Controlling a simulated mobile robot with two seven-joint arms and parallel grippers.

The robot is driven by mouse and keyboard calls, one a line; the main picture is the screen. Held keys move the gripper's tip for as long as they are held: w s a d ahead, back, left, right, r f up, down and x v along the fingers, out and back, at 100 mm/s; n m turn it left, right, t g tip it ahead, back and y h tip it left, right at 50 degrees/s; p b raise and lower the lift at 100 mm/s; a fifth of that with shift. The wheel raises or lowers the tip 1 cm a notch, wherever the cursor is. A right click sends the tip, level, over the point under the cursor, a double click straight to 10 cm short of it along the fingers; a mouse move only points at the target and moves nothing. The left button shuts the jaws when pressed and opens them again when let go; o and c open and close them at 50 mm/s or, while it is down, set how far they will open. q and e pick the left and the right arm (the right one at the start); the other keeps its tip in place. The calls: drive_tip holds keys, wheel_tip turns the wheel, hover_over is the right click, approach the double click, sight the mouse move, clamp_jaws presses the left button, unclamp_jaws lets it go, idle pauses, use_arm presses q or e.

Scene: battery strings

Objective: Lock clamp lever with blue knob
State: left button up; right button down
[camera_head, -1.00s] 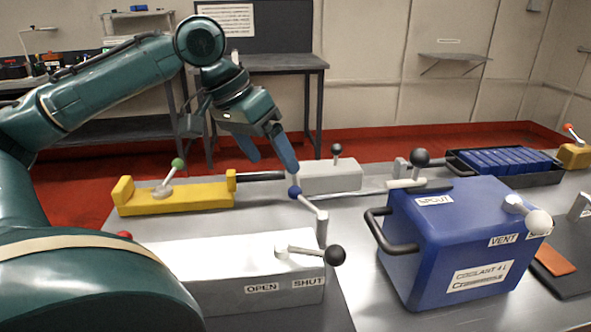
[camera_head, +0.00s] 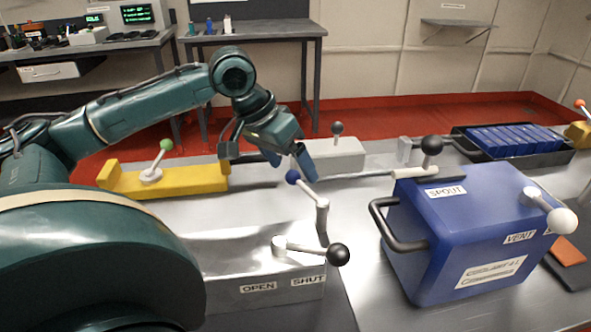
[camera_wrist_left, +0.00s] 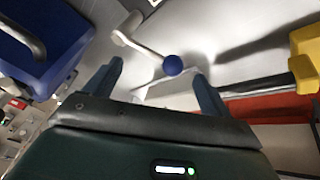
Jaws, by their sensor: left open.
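The clamp lever's blue knob (camera_head: 292,177) tops a light metal arm (camera_head: 307,191) that rises at a slant from an upright post (camera_head: 322,218) behind the white box. My left gripper (camera_head: 290,170) is open, and its fingers are around or just behind the blue knob. In the left wrist view the blue knob (camera_wrist_left: 172,65) shows between the two open fingertips (camera_wrist_left: 160,72), nearer the right one. I cannot tell whether either finger touches it. My right gripper is not in view.
A white box (camera_head: 265,280) marked OPEN and SHUT has a black-knobbed lever (camera_head: 337,254) in front. A blue coolant box (camera_head: 460,235) stands right. A yellow clamp (camera_head: 190,180) and a light grey block (camera_head: 338,155) lie behind. The metal table between is bare.

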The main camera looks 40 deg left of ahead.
sight(298, 181)
use_arm(q)
drive_tip(key=shift+x, duration=1.65)
drive_tip(key=shift+s, duration=0.1)
drive_tip(key=c, duration=1.4)
drive_tip(key=shift+c, duration=0.2)
